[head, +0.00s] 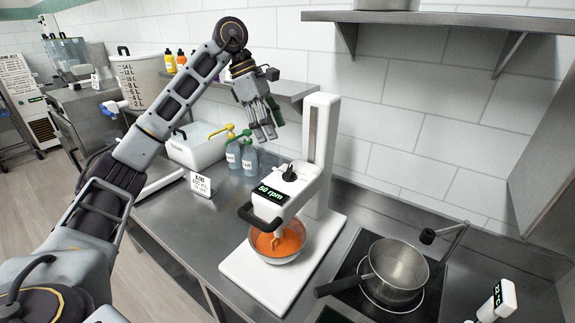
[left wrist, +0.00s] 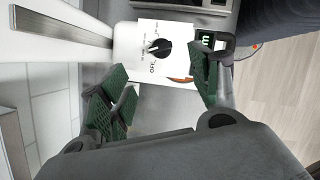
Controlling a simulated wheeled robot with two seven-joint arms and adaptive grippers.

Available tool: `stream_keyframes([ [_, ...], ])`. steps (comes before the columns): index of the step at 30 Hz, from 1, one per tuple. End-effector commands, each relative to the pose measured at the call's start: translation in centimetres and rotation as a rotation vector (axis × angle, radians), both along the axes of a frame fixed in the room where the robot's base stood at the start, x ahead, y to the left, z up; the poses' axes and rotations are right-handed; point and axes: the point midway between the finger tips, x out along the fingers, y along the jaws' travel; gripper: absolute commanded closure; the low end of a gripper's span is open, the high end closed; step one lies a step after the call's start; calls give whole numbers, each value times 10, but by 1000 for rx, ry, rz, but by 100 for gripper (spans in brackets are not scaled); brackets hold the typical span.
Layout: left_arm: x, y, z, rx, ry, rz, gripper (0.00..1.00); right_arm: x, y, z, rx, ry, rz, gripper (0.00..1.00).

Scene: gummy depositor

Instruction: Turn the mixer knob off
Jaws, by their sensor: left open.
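The mixer (head: 308,190) is a white stand mixer on the steel counter. Its display reads 50 rpm. The black mixer knob (head: 289,174) sits on top of the mixer head. In the left wrist view the knob (left wrist: 158,48) is on a white dial plate with an OFF mark, and its pointer is turned away from OFF. My left gripper (head: 262,122) is open and empty, above and behind the mixer head. In the left wrist view its green-padded fingers (left wrist: 165,98) are spread to either side below the knob, not touching it. My right gripper is not in view.
A bowl of orange mix (head: 278,243) stands under the mixer head. A steel pot (head: 398,270) is on the hob to the right. Pump bottles (head: 240,155) and a small sign (head: 201,184) stand to the left. A wall shelf (head: 440,18) hangs above.

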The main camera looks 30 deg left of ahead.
Motion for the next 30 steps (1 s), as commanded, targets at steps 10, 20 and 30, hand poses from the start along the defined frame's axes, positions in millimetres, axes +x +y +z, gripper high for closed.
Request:
stream_keyframes([
  [10,3,-13,-31,0,3,-1,38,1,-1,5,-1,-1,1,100],
  [20,6,-25,-62,-1,3,-1,38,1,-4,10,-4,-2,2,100],
  [30,10,-39,-95,0,2,-1,38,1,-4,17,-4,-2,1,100],
])
